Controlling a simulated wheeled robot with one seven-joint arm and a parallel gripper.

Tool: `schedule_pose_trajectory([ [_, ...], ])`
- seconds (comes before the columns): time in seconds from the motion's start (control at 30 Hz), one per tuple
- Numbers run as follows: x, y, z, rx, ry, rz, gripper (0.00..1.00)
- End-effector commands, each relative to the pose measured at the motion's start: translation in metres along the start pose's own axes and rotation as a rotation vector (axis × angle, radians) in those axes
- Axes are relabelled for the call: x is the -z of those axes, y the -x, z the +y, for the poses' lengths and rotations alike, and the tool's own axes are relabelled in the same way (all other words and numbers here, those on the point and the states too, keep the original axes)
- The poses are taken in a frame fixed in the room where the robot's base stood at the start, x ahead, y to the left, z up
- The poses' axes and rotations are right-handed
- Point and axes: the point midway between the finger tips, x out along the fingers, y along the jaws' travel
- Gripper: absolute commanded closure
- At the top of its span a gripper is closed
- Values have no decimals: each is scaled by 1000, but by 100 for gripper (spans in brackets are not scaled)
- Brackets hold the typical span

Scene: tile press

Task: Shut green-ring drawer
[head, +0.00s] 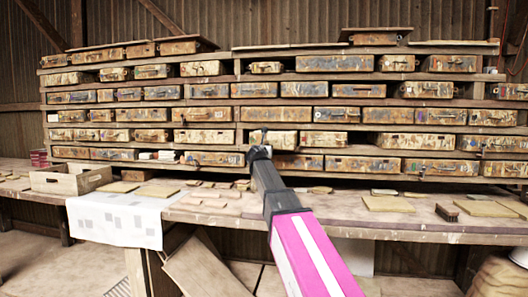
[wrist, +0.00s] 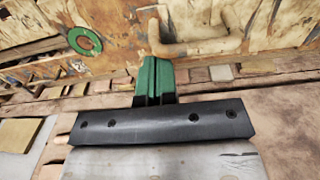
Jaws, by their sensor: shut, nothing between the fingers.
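A green ring (wrist: 85,40) shows on a worn, tan-painted drawer front (wrist: 115,25) at the upper left of the wrist view. The ring is too small to make out there.
Rows of similar drawers fill the wooden rack (head: 240,88). Below, a workbench (head: 345,222) carries several flat tiles (head: 388,204) and a wooden crate (head: 72,181) at the left. A white sheet (head: 115,215) hangs over its front edge.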

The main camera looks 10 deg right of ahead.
Motion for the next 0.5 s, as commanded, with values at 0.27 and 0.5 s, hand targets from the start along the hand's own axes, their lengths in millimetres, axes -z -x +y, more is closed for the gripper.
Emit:
schedule_pose_trajectory([
  [0.27, -2, -73, 2, 2, 1, 0, 100],
  [0.5, -2, -132, 2, 1, 1, -1, 100],
])
